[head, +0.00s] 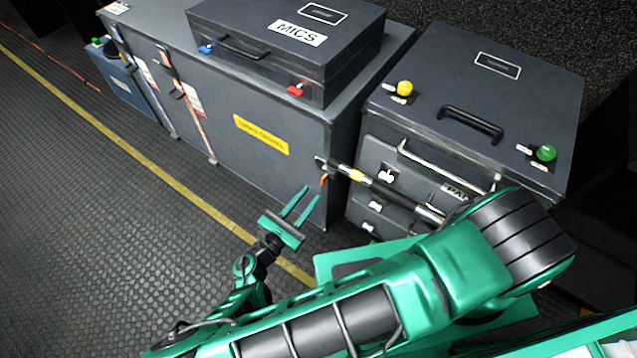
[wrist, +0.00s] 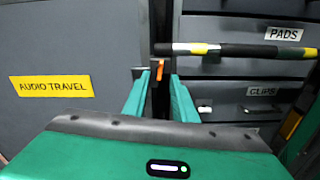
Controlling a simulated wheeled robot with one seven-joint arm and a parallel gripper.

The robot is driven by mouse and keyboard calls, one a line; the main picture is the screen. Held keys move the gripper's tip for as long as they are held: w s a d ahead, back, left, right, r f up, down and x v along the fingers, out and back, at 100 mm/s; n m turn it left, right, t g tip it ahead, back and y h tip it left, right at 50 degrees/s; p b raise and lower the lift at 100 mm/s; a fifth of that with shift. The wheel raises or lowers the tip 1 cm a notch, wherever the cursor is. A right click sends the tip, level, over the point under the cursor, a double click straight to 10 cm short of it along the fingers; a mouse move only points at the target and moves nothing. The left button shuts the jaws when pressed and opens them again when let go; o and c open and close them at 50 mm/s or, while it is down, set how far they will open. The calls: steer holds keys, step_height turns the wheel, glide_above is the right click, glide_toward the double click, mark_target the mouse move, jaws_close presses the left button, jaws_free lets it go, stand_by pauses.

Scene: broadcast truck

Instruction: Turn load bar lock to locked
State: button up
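The load bar (head: 385,187) is a dark bar with a yellow band and a silver section, running across the front of the drawer cabinet. It also shows in the wrist view (wrist: 250,50). At its left end a small orange lever (wrist: 159,72), which looks like the lock, hangs down below the bar. The orange lever shows in the head view (head: 323,183) too. My gripper (head: 311,193) is open and empty, with its fingers pointing at the lever. In the wrist view (wrist: 159,80) the lever appears between the fingertips; I cannot tell whether they reach around it.
A grey case labelled AUDIO TRAVEL (wrist: 50,87) stands left of the bar's end. A MICS case (head: 290,45) lies on top of it. The drawer cabinet (head: 480,75) has drawers marked PADS and CLIPS. The ribbed floor (head: 90,200) at left is clear.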

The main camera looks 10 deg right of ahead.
mark_target(324, 179)
steer(key=x, duration=0.6)
steer(key=shift+w, duration=0.1)
jaws_close()
